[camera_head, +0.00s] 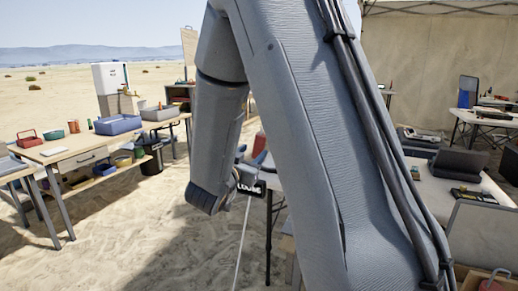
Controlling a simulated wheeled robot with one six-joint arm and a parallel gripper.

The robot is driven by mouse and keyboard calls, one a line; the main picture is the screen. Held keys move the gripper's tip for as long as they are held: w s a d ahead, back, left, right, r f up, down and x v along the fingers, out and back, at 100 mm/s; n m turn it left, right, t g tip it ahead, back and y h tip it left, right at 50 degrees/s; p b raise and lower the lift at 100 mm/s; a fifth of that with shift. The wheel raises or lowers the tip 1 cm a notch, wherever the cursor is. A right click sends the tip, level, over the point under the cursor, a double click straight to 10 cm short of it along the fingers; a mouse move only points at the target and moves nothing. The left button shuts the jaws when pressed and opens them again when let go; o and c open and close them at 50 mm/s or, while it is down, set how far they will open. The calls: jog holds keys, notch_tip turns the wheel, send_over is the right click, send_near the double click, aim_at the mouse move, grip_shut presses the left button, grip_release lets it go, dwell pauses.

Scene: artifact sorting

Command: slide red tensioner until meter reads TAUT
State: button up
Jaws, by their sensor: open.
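A small black meter (250,187) with white letters that look like LOOSE shows between my arm links, near the picture's middle. A thin pale line (241,235) runs down from beside it toward the bottom edge. A red object (259,143) stands above the meter, partly covered by my arm; I cannot tell if it is the red tensioner. My arm fills the middle of the view and hides much of what lies behind it. My gripper's fingers cannot be made out.
A wooden workbench (82,146) at left carries a blue bin (118,124), a grey bin (159,113) and a red basket (29,139). A black bin (152,158) stands beside it. Tables with cases stand at right under a tent (440,75). Sandy ground (130,225) at lower left is open.

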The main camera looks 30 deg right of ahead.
aim_at(257, 148)
jog(key=x, duration=0.7)
jog(key=shift+a, duration=0.1)
jog(key=shift+c, duration=0.2)
jog(key=shift+p, duration=0.3)
grip_shut()
